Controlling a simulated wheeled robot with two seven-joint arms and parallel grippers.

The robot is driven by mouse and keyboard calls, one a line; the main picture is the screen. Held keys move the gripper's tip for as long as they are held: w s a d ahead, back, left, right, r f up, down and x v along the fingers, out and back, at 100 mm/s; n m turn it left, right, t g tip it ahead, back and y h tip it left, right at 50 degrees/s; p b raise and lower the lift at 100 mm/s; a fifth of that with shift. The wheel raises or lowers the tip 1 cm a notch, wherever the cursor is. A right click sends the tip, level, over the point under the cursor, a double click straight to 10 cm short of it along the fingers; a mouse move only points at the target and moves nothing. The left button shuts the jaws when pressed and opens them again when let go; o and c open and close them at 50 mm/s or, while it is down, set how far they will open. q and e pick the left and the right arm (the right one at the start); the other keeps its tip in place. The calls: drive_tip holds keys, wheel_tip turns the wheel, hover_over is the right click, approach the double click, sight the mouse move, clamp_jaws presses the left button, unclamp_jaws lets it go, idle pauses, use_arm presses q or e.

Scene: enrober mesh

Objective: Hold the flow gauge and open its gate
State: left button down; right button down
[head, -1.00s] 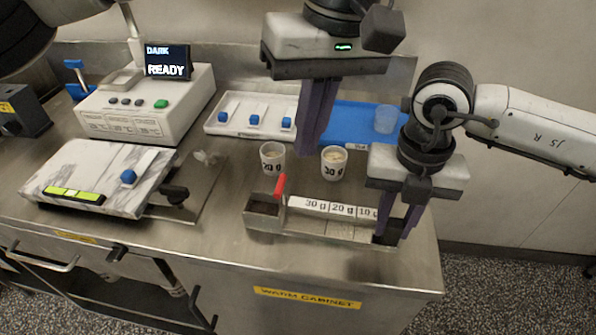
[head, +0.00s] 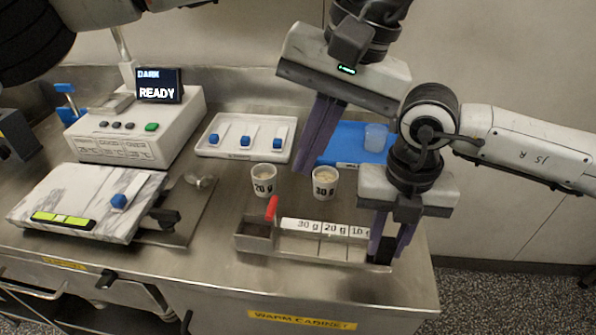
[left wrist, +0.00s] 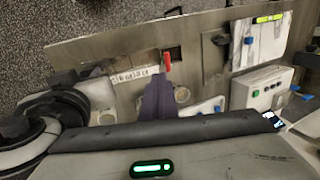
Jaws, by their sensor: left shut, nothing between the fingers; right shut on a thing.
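The flow gauge (head: 300,250) is a long metal trough on the steel counter, marked 30 g, 20 g and 10 g. Its red gate handle (head: 271,207) stands up near the left end, beside a dark-filled compartment (head: 256,229); the handle also shows in the left wrist view (left wrist: 167,62). My right gripper (head: 380,252) is shut on the gauge's right end; its fingertips partly hide that end. My left gripper (head: 307,168) is shut and empty, tilted, above the counter behind the gauge and apart from the handle. Its purple fingers show in the left wrist view (left wrist: 157,88).
A 20 g cup (head: 263,188) and a 30 g cup (head: 324,190) stand behind the gauge, close to my left fingers. A white tray (head: 217,148), a blue tray (head: 340,143), a marble slab (head: 85,190) and a machine reading READY (head: 180,128) are further off.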

sight(274, 206)
use_arm(q)
drive_tip(key=x, duration=0.9)
drive_tip(key=shift+a, duration=0.15)
drive_tip(key=shift+a+h, duration=0.2)
drive_tip(key=shift+h, duration=0.2)
drive_tip(key=shift+a+r, duration=0.1)
drive_tip(key=shift+a, duration=0.1)
drive_tip(key=shift+w+a+r+h, duration=0.15)
drive_tip(key=shift+a+h, duration=0.55)
drive_tip(key=shift+h, duration=0.4)
drive_tip(key=a+h, duration=0.1)
drive_tip(key=h, duration=0.1)
drive_tip(key=a+f+h, duration=0.1)
drive_tip(key=a+h, duration=0.1)
drive_tip(key=h, duration=0.1)
drive_tip(key=a+g+h, duration=0.1)
drive_tip(key=a+h, duration=0.1)
drive_tip(key=shift+w+a+f+h, duration=0.25)
drive_tip(key=shift+f+h, duration=0.05)
drive_tip(key=shift+f, duration=0.05)
drive_tip(key=shift+a, duration=0.1)
